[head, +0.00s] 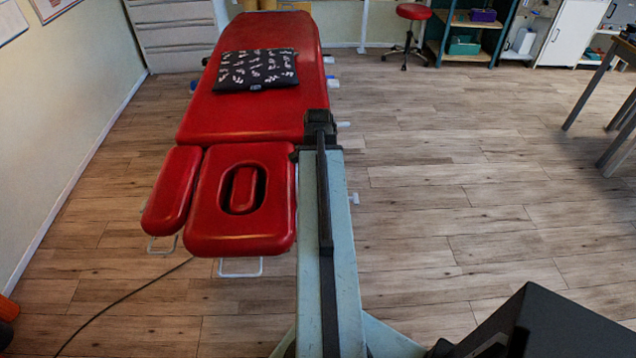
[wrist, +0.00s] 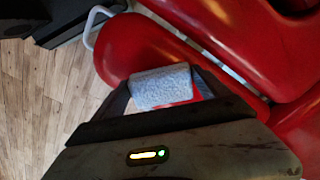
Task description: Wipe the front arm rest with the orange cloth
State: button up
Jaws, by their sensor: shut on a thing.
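My gripper (wrist: 163,88) is shut on a folded cloth (wrist: 160,84). The cloth looks pale grey-blue on its visible face, with an orange-red patch below it that may be cloth or pad behind. In the wrist view a red padded arm rest (wrist: 130,45) lies right behind the cloth; I cannot tell whether they touch. In the head view my arm hides the gripper, the cloth and the area right of the red face-hole section (head: 215,225). Another red arm rest (head: 172,190) shows left of that section.
The long red treatment table (head: 245,115) carries a dark patterned cushion (head: 257,68). A white metal bracket (wrist: 90,28) sticks out beside the arm rest. A black cable (head: 125,298) lies on the floor at left. The wooden floor (head: 440,190) at right is clear.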

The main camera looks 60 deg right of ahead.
jog(key=shift+r+p, duration=3)
jog(key=shift+r, duration=0.05)
notch_tip(320, 180, up, 3)
jog(key=p, duration=0.3)
jog(key=shift+r, duration=0.1)
